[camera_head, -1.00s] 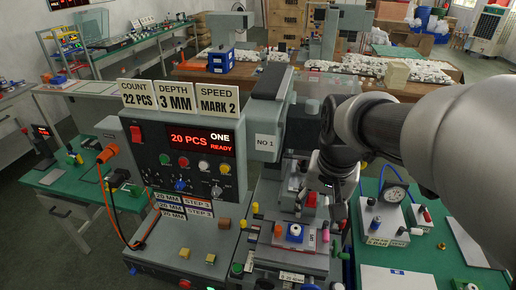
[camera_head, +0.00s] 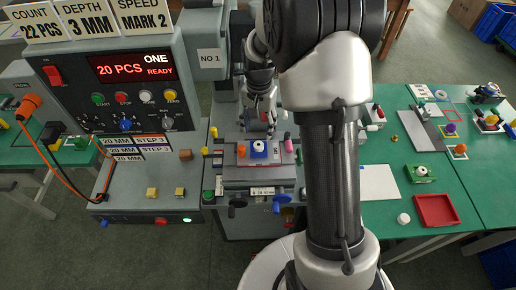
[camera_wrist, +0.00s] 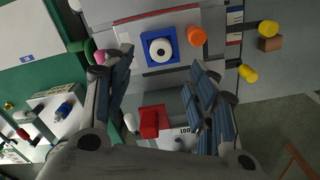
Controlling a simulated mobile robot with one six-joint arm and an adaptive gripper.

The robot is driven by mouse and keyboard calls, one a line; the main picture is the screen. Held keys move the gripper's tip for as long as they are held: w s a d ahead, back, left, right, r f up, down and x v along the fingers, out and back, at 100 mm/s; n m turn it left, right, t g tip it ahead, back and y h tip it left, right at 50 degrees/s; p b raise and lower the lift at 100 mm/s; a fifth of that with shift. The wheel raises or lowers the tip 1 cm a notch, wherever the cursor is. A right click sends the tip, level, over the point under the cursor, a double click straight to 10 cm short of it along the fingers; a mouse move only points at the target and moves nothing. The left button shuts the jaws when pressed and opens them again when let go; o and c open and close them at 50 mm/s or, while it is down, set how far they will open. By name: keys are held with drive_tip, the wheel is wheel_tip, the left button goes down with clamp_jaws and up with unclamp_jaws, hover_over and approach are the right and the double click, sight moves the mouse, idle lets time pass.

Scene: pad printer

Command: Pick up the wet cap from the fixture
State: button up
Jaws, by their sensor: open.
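The wet cap (camera_head: 259,146), white and round with a dark centre, sits in a square blue fixture (camera_head: 259,156) on the pad printer's grey bed. The wrist view shows the cap (camera_wrist: 161,48) from above inside the blue fixture's square walls (camera_wrist: 173,64). My gripper (camera_head: 268,122) is just behind the fixture and above the bed, apart from the cap. In the wrist view, my gripper's (camera_wrist: 163,82) two dark ribbed fingers are spread wide with nothing between them touching. The cap lies beyond the fingertips. The fingers hide part of the bed.
The control box (camera_head: 120,80) stands to the left. An orange knob (camera_wrist: 197,36) is close beside the fixture and a red block (camera_wrist: 151,121) is near my fingers. On the green table at right are a red tray (camera_head: 437,210), a loose white cap (camera_head: 403,218) and a green fixture (camera_head: 419,178).

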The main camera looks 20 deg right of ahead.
sight(259, 145)
drive_tip(key=f+b, duration=0.3)
drive_tip(key=f, duration=0.6)
drive_tip(key=shift+w, duration=0.2)
drive_tip(key=shift+d, duration=0.1)
drive_tip(key=shift+c, duration=0.2)
drive_tip(key=c, duration=0.8)
